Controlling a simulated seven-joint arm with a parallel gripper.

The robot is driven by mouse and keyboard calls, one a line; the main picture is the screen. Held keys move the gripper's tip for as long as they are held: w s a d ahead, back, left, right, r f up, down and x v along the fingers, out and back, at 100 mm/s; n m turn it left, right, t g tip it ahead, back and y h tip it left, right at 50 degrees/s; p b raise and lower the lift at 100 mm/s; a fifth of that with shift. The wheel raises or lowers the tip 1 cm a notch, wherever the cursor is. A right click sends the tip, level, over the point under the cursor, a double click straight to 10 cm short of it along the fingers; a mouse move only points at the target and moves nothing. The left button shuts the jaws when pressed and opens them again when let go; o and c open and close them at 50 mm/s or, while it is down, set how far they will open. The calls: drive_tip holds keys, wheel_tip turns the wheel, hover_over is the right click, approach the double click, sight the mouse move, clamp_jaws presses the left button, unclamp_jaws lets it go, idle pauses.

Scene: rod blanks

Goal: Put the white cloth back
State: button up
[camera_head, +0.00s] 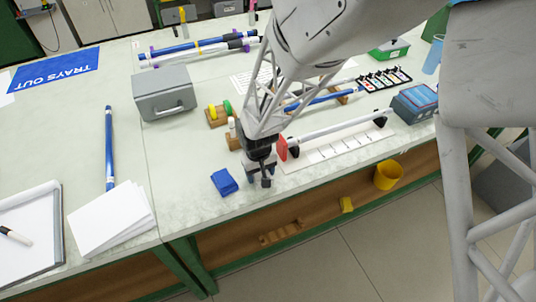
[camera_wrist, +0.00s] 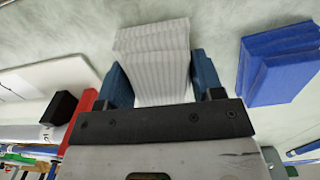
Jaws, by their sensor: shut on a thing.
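The white cloth (camera_wrist: 155,62), folded in ribbed layers, sits between the two blue fingers of my gripper (camera_wrist: 160,76) in the wrist view. My gripper is shut on it. In the head view my gripper (camera_head: 260,176) is low at the front edge of the bench, and its body hides most or all of the white cloth. I cannot tell whether the cloth touches the bench. A folded blue cloth (camera_wrist: 278,62) lies beside it on the right in the wrist view; in the head view the blue cloth (camera_head: 224,182) lies just left of my gripper.
A white rod (camera_head: 335,132) rests on black supports over a marked white strip (camera_head: 335,151), with a red block (camera_head: 282,148) at its near end. A grey box (camera_head: 165,93) stands behind left. A paper stack (camera_head: 112,220) lies at left. Bare bench lies between paper and blue cloth.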

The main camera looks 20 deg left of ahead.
drive_tip(key=shift+f, duration=0.45)
drive_tip(key=shift+f, duration=0.15)
drive_tip(key=o, duration=0.8)
drive_tip(key=shift+s+d+f, duration=0.1)
drive_tip(key=shift+f, duration=0.05)
drive_tip(key=shift+o, duration=0.4)
wheel_tip(320, 180, up, 13)
drive_tip(key=shift+a+r, duration=0.2)
drive_tip(key=shift+a, duration=0.05)
idle(0.3)
